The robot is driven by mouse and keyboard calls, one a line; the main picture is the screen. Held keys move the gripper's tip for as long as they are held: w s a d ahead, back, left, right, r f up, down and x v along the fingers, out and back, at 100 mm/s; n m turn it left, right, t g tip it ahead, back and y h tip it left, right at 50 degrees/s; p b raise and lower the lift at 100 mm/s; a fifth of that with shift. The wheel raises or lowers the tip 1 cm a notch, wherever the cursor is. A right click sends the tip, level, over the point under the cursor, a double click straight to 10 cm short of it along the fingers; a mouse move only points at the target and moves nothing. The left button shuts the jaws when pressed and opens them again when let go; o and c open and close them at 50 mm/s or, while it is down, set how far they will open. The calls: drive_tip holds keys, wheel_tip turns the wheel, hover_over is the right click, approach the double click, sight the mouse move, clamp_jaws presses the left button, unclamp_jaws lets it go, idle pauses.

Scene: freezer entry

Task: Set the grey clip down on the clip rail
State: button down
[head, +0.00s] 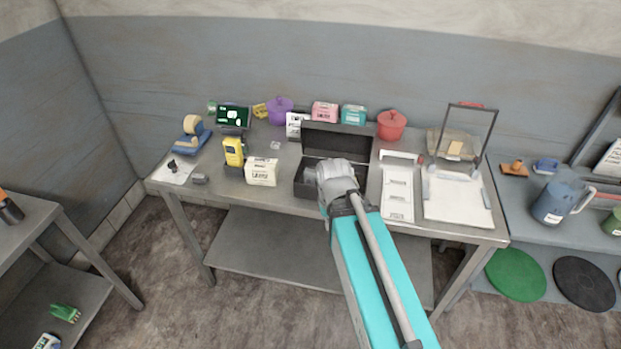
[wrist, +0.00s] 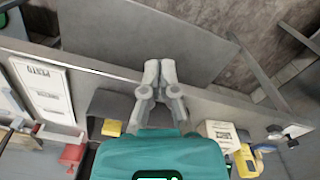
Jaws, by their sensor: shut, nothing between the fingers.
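My gripper (wrist: 160,70) is shut and empty; its fingertips meet in the wrist view, in front of the table's front edge. In the head view my arm's grey end covers part of an open black box, and the fingertips cannot be made out. A small grey block (head: 199,179), which looks like the grey clip, lies near the table's front left edge, well left of my gripper. It seems to show in the wrist view too (wrist: 275,131). A pale bar (head: 399,155) above the printed sheet may be the clip rail; I cannot tell for certain.
The open black box (head: 305,187) stands mid-table under my arm. A white carton (head: 261,173) and a yellow device (head: 233,152) stand to its left. A printed white sheet (head: 397,196) and a white board with an upright frame (head: 457,198) lie to the right. Tabletop between clip and carton is clear.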

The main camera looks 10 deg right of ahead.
drive_tip(key=c, duration=1.1)
unclamp_jaws()
drive_tip(key=o, duration=0.4)
drive_tip(key=shift+w+r+m, duration=0.1)
drive_tip(key=shift+w+m, duration=0.2)
drive_tip(key=shift+w, duration=0.2)
drive_tip(key=o, duration=0.4)
drive_tip(key=shift+w+r+m+p, duration=0.25)
drive_tip(key=shift+w+m+p, duration=0.1)
drive_tip(key=shift+w+m, duration=0.6)
wheel_tip(320, 180, up, 5)
drive_tip(key=m+p, duration=0.5)
drive_tip(key=m, duration=1.6)
hover_over(310, 176)
drive_tip(key=shift+w, duration=0.4)
drive_tip(key=shift+d+f, duration=0.1)
wheel_tip(310, 176, down, 8)
drive_tip(key=b, duration=0.8)
drive_tip(key=shift+f+b, duration=0.2)
drive_tip(key=shift+b, duration=0.1)
